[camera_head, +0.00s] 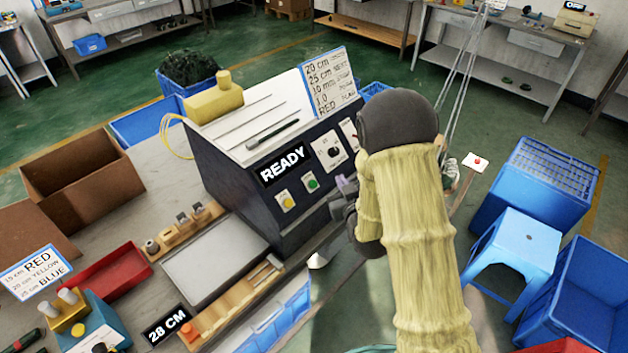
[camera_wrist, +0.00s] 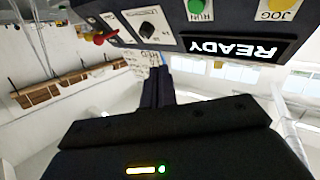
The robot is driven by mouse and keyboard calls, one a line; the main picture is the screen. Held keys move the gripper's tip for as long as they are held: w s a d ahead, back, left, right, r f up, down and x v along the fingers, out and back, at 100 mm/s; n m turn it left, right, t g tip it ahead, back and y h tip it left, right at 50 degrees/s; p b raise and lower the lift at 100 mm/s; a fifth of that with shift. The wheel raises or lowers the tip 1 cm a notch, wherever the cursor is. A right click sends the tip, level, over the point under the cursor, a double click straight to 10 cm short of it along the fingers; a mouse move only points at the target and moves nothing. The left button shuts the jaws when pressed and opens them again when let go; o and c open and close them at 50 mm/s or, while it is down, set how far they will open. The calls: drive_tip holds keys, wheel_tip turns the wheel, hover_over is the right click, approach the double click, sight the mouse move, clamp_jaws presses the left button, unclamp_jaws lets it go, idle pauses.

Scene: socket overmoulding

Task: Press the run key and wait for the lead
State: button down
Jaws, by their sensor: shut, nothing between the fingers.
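The dark machine (camera_head: 225,170) stands on the bench with a sloped front panel. Its display (camera_head: 282,164) reads READY. The green run key (camera_head: 312,184) is below the display, with a yellow key (camera_head: 287,202) to its left. In the wrist view, which is upside down, the green key (camera_wrist: 197,9) is labelled RUN and the yellow key (camera_wrist: 284,5) JOG. My gripper (camera_head: 341,183) is shut and empty, just right of the green key. In the wrist view its fingers (camera_wrist: 157,72) point toward the panel near the dial (camera_wrist: 148,28). Contact with the key is not visible.
A yellow spool (camera_head: 213,100) with yellow wire sits behind the machine. A handwritten card (camera_head: 331,82) stands on top. A wooden fixture strip (camera_head: 235,300), a 28 CM display (camera_head: 167,326) and a red tray (camera_head: 108,272) lie at the front left. Blue crates (camera_head: 540,185) stand right.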

sight(313, 184)
drive_tip(key=shift+a+r, duration=0.1)
drive_tip(key=shift+a, duration=0.1)
drive_tip(key=shift+a, duration=0.1)
drive_tip(key=w+a+f+b, duration=0.3)
drive_tip(key=w+a+f, duration=0.1)
drive_tip(key=a+f, duration=0.1)
drive_tip(key=shift+f, duration=0.5)
idle(0.4)
idle(1.7)
drive_tip(key=shift+w+a+f+b, duration=0.2)
drive_tip(key=shift+f+b, duration=0.05)
drive_tip(key=shift+b, duration=0.45)
